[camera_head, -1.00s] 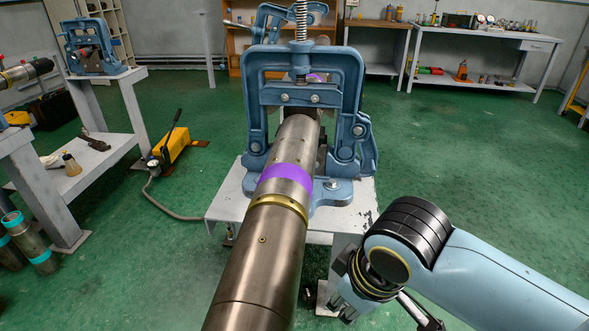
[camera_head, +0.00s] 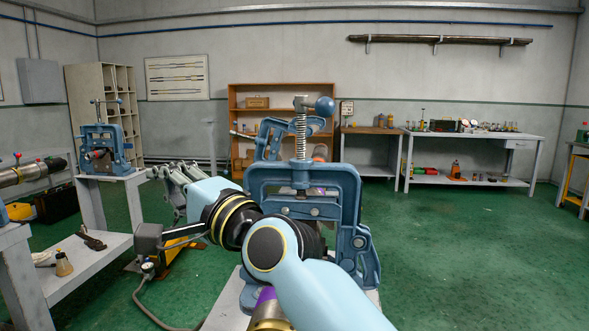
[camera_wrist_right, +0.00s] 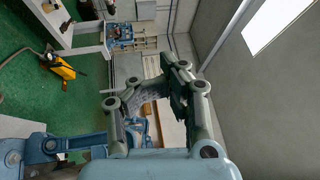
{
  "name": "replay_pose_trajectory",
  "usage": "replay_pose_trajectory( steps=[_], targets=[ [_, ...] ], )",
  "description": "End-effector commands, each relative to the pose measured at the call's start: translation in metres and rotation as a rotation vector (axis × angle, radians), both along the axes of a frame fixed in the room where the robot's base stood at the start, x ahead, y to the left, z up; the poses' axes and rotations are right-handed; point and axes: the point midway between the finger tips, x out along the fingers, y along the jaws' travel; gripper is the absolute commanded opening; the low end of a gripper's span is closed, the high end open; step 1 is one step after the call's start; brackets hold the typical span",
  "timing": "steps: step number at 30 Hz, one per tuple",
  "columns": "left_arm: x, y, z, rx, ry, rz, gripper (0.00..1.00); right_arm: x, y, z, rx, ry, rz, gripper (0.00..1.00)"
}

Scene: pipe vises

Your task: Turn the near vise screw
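The near vise (camera_head: 357,195) is a blue yoke frame in the middle of the head view. Its upright screw (camera_head: 301,135) carries a spring, with a cross handle on top ending in a blue ball (camera_head: 325,106). My right arm crosses in front of the vise and hides its lower left part. My right gripper (camera_head: 170,175) is left of the vise and lower than the screw top, apart from the handle. In the right wrist view the gripper's fingers (camera_wrist_right: 145,88) look spread with nothing held between them. My left gripper is out of view.
A pipe with a purple band (camera_head: 266,294) runs under my arm toward the vise. Another blue vise (camera_head: 103,150) stands on a bench at left. A yellow hand pump (camera_head: 180,262) sits on the floor. The space around the screw top is free.

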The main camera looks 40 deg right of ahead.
Motion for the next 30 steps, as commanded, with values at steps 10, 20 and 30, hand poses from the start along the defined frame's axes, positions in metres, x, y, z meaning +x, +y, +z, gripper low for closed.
replay_pose_trajectory(
  steps=[10, 20, 30],
  targets=[
    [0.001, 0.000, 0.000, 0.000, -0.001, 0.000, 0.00, 0.035, -0.130, 0.174, 1.694, -0.926, 0.094, 0.00],
    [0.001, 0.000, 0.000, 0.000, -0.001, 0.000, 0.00, 0.033, -0.149, 0.140, 2.537, -1.745, 0.215, 0.00],
    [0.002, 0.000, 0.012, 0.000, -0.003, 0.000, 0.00, 0.034, -0.167, 0.131, -2.482, 1.801, -0.207, 0.00]
  ],
)
